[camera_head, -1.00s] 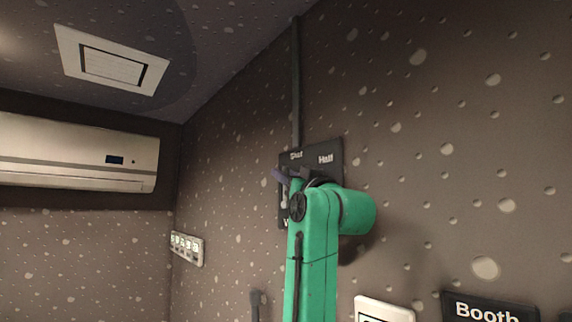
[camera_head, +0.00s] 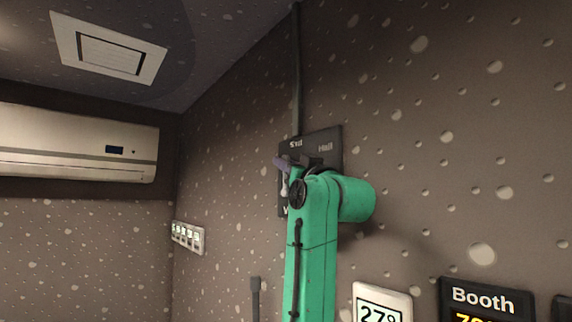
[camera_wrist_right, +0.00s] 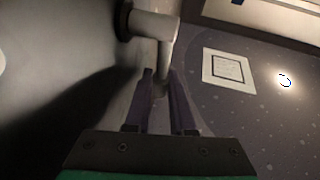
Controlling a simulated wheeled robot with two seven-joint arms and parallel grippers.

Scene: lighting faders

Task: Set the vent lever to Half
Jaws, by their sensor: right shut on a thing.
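The dark vent plate (camera_head: 327,143) is on the wall in the head view. My right gripper (camera_head: 284,165) is at the plate's left side. In the right wrist view the grey vent lever (camera_wrist_right: 154,28) comes out from a round hub. Its end sits between the two purple fingers of my right gripper (camera_wrist_right: 160,78), which is shut on it. The lever's exact setting is hidden by the arm. My left gripper is not in view.
A white thermostat (camera_head: 382,302) and a dark "Booth" display (camera_head: 486,301) are on the wall at the lower right. A switch panel (camera_head: 188,237) is at the left, with an air conditioner (camera_head: 75,145) beyond. A dark vertical conduit (camera_head: 296,75) runs above the plate.

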